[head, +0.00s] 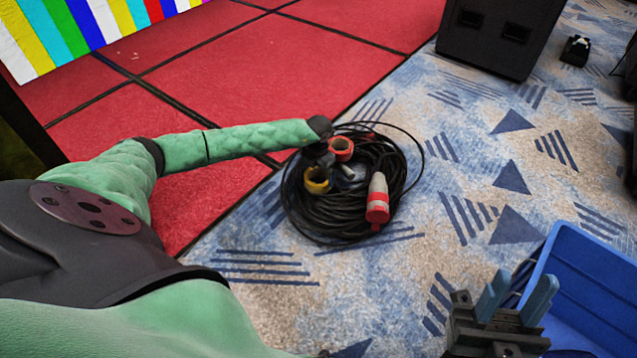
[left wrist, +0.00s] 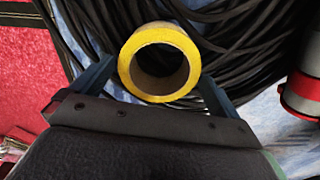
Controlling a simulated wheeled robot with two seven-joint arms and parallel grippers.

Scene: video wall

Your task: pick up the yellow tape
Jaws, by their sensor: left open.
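The yellow tape (head: 317,187) is a roll lying by the left part of a black cable coil in the head view. In the left wrist view the yellow tape (left wrist: 160,32) shows as a ring with its hole towards the camera. My left gripper (left wrist: 158,72) is open, with one blue finger on each side of the roll. I cannot tell whether the fingers touch it. In the head view my left gripper (head: 322,163) is small and partly hidden at the end of the green arm. My right gripper (head: 521,284) is open and empty at the lower right.
The black cable coil (head: 325,220) lies on the patterned carpet. A red tape roll (head: 341,149) and a red and white connector (head: 377,198) are close to the yellow tape. A blue crate (head: 590,285) stands lower right, a black box (head: 497,35) at the top. Carpet right of the coil is clear.

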